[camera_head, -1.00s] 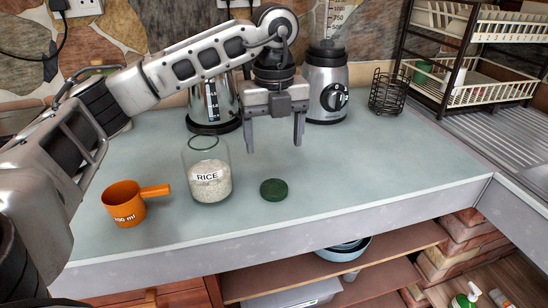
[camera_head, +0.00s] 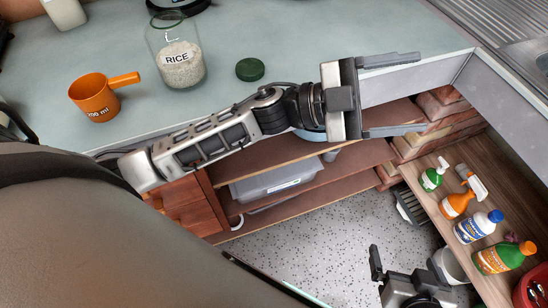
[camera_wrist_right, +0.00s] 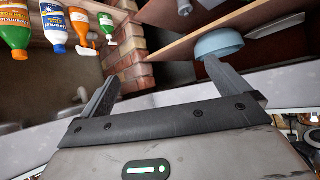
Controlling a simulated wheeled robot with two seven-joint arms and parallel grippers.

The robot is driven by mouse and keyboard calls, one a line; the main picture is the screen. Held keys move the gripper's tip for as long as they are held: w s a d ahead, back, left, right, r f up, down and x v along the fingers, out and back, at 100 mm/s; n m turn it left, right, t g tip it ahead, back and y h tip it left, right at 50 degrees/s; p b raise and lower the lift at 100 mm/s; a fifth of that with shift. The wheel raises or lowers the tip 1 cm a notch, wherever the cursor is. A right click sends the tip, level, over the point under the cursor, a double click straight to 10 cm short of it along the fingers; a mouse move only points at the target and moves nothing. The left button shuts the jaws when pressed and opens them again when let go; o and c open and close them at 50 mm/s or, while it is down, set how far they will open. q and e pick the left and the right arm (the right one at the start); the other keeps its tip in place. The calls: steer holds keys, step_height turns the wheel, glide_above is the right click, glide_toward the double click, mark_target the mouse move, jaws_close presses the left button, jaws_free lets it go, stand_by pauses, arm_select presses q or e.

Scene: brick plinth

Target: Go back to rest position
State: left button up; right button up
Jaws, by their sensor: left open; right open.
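My left gripper (camera_head: 408,94) is open and empty in the head view. It is in front of the counter's front edge, its fingers pointing right. My right gripper (camera_head: 408,262) is low at the bottom right of the head view, below the left one. In the right wrist view the right gripper (camera_wrist_right: 160,72) shows two fingers spread apart with nothing between them. A glass jar of rice (camera_head: 180,66) stands upright and uncapped on the counter. A green round lid (camera_head: 250,69) lies to its right. An orange measuring cup (camera_head: 95,97) stands to its left.
The counter (camera_head: 330,40) ends at a front edge behind my left arm. Open shelves below hold a grey bin (camera_head: 280,178). A lower right shelf holds several cleaning bottles, including an orange spray bottle (camera_head: 456,205). A blue bowl (camera_wrist_right: 218,43) shows in the right wrist view. Speckled floor (camera_head: 330,235) lies open below.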

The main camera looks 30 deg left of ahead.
arm_select(q)
steer(key=a+f+n+t+y, duration=0.4)
steer(key=a+f+n+y, duration=0.1)
steer(key=f+n+y, duration=0.25)
steer(key=a+f+n+t+y, duration=0.5)
steer(key=f+n+y, duration=0.2)
steer(key=f+n, duration=0.2)
steer(key=s+a+f+n+g+y, duration=0.3)
steer(key=s+f+g, duration=0.2)
steer(key=s+f, duration=0.6)
steer(key=shift+a+f+g, duration=0.2)
steer(key=shift+a+g, duration=0.05)
steer(key=shift+g, duration=0.15)
